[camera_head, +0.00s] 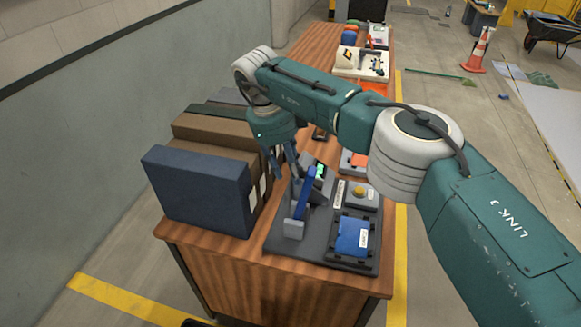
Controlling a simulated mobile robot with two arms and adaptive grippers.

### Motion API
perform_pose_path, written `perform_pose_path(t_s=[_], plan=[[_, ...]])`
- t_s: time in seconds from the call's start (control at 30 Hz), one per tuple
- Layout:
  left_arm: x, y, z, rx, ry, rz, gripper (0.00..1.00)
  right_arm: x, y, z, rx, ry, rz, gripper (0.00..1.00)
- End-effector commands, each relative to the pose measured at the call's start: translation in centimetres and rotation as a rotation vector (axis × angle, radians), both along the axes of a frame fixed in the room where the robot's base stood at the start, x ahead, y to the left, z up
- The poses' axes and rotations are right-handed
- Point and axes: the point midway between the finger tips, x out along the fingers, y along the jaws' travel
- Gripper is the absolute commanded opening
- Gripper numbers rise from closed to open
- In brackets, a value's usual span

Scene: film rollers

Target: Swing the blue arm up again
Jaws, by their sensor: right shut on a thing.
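The blue arm (304,198) stands steeply, leaning a little, on the dark device base (283,243) near the front of the wooden table. A grey block (293,229) is at its lower end. My right gripper (291,175) reaches down from above, its dark fingers at the upper part of the blue arm. It is shut on the blue arm, though the exact contact is partly hidden by the fingers. A small green-lit screen (320,172) is just behind the arm. My left gripper is out of view.
Blue and brown boxes (195,190) stand close on the left of the table. A blue pad (352,237) and a yellow button (358,191) sit right of the arm. White trays (362,64) lie farther back. A traffic cone (479,50) stands on the floor.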

Motion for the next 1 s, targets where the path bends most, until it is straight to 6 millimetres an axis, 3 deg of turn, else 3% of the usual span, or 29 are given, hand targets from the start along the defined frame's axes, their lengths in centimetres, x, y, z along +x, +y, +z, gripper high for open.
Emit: perform_pose_path(t_s=[0.03, 0.07, 0.1, 0.47, 0.8, 1.0], plan=[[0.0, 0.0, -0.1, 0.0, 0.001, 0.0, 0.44, -0.2, 0.6, -0.6, 0.013, 0.005, 0.01, 0.0], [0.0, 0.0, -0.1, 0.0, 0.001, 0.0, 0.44, -0.2, 0.6, -0.6, 0.014, 0.005, 0.01, 0.38], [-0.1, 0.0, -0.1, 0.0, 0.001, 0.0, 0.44, -0.2, 0.6, -0.6, 0.014, 0.005, 0.01, 0.45], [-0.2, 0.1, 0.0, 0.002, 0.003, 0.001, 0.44, 0.0, 0.4, 0.3, 0.009, 0.0, 0.004, 0.45], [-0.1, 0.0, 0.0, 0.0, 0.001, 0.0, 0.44, -0.2, 1.9, 5.3, 0.009, 0.003, 0.007, 0.45], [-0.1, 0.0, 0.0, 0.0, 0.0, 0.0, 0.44, -0.3, 2.3, 6.7, 0.009, 0.005, 0.009, 0.45]])
